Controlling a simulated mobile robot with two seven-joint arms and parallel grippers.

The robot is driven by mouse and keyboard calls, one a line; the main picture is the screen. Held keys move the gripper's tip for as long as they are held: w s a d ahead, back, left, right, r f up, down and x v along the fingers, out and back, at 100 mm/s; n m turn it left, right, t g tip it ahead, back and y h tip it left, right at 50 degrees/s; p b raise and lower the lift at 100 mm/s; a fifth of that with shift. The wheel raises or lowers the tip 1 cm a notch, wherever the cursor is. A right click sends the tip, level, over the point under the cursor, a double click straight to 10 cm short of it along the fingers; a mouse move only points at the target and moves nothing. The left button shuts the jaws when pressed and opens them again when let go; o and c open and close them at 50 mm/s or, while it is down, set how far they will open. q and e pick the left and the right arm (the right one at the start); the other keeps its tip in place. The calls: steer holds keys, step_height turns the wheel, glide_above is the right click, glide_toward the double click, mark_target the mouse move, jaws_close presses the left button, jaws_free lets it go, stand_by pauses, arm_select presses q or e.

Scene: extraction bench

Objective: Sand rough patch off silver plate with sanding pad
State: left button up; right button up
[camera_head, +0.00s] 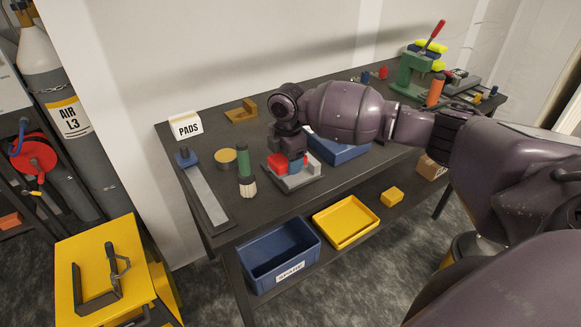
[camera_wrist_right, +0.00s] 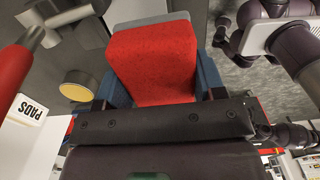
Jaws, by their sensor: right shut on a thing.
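My right gripper (camera_head: 291,152) points down over the bench and is shut on a red and blue block, which looks like the sanding pad (camera_wrist_right: 152,60). In the right wrist view the block's red face fills the middle, with blue at both sides. In the head view the red part (camera_head: 274,162) shows beside the gripper, low over a grey silver plate (camera_head: 304,179). I cannot tell whether pad and plate touch. No rough patch can be made out; pad and gripper hide part of the plate. My left gripper is not in view.
A long silver strip with a blue end (camera_head: 208,195), a green-handled brush (camera_head: 245,170) and a yellow disc (camera_head: 226,156) stand left. A PADS box (camera_head: 186,125) is behind them. A blue tray (camera_head: 342,153) lies close right. A blue bin (camera_head: 252,277) sits below.

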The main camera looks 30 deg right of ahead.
steer(key=shift+r, duration=1.05)
